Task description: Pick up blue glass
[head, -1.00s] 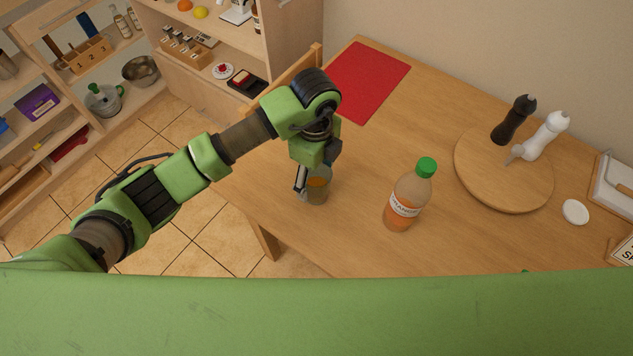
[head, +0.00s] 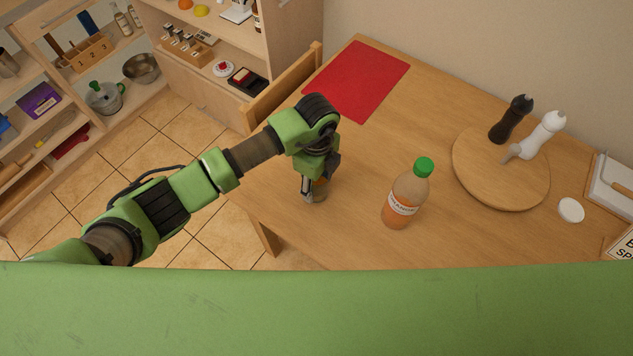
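A small see-through glass (head: 318,196) stands on the wooden table (head: 270,203) near its left edge, with something orange inside; its tint is hard to make out. My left gripper (head: 313,190) points down over the glass. One finger shows on the glass's left side, and the gripper hides the upper part of the glass. The other finger is not clear, so I cannot tell whether the gripper is closed on it. My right gripper is not in view.
An orange juice bottle (head: 405,195) with a green cap stands right of the glass. Farther right is a round board (head: 490,185) with a black mill (head: 511,120) and a white mill (head: 541,136). A red mat (head: 358,80) lies at the back. A chair (head: 285,88) stands at the table's left.

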